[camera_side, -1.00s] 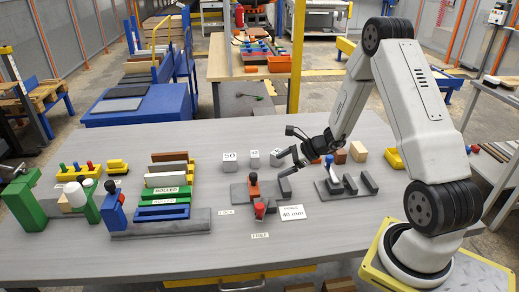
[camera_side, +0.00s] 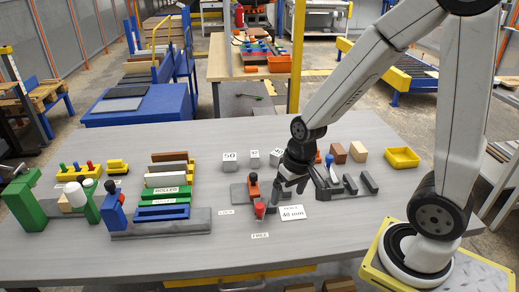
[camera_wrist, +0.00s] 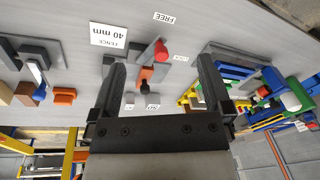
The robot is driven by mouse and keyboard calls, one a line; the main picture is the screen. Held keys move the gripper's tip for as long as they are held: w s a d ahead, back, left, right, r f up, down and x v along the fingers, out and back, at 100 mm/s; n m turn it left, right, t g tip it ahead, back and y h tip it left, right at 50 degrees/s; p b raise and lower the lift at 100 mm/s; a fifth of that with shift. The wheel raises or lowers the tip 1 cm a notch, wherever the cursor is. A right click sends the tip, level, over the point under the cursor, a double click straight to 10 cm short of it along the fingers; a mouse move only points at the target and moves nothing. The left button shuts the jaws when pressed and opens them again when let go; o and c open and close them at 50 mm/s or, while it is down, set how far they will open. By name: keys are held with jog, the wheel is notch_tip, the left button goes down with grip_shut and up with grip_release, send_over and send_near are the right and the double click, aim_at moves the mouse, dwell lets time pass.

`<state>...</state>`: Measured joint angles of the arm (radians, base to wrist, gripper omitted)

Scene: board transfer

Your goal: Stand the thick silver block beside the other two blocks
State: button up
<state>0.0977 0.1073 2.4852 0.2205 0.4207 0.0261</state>
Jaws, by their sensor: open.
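Several small light silver blocks stand at the back middle of the table. The left one, labelled 50 (camera_side: 229,161), and the middle one (camera_side: 254,159) are plain to see. A third (camera_side: 276,157) is partly behind my arm. I cannot tell which is thickest. My gripper (camera_side: 284,190) points down near the right side of the grey fixture with the red knob (camera_side: 260,210), in front of the blocks. In the wrist view my gripper (camera_wrist: 161,62) has its fingers wide apart, with nothing held between them. Small pale blocks (camera_wrist: 129,101) show beyond the fixture there.
The "FENCE 40 mm" card (camera_side: 292,213) lies right of the fixture. A dark slotted rack (camera_side: 350,186), brown blocks (camera_side: 338,153) and a yellow tray (camera_side: 402,157) are to the right. A rack of coloured boards (camera_side: 165,197) is to the left.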

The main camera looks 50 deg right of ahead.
jog(key=n, duration=0.1)
jog(key=s+a+r+n+t, duration=0.1)
jog(key=n, duration=0.1)
jog(key=shift+a+r+n+h, duration=0.2)
jog(key=shift+n+h, duration=0.1)
jog(key=shift+h, duration=0.1)
jog(key=shift+w, duration=0.1)
